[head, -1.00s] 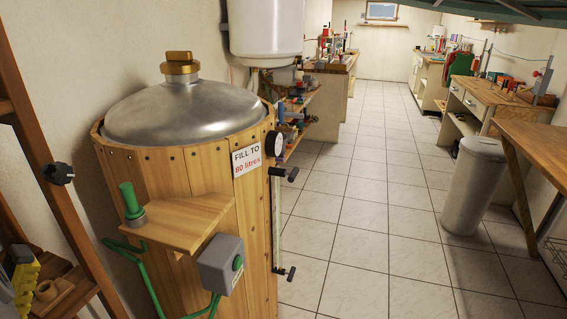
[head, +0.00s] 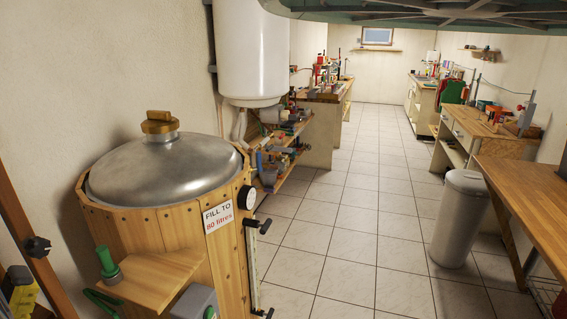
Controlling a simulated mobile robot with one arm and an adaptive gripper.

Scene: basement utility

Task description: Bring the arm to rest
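My gripper and arm do not show in the head view, so I cannot see how the arm stands or whether the gripper is open. In front of me at the left stands a wood-clad vat (head: 150,230) with a domed metal lid (head: 165,168) and a brass-coloured cap (head: 159,123). A green-handled fitting (head: 107,265) stands on the vat's small wooden shelf (head: 152,278).
A tiled floor aisle (head: 365,190) runs clear to the back wall. A grey bin (head: 457,220) and a wooden bench (head: 530,205) stand at the right. A dark green structure (head: 430,8) crosses the top.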

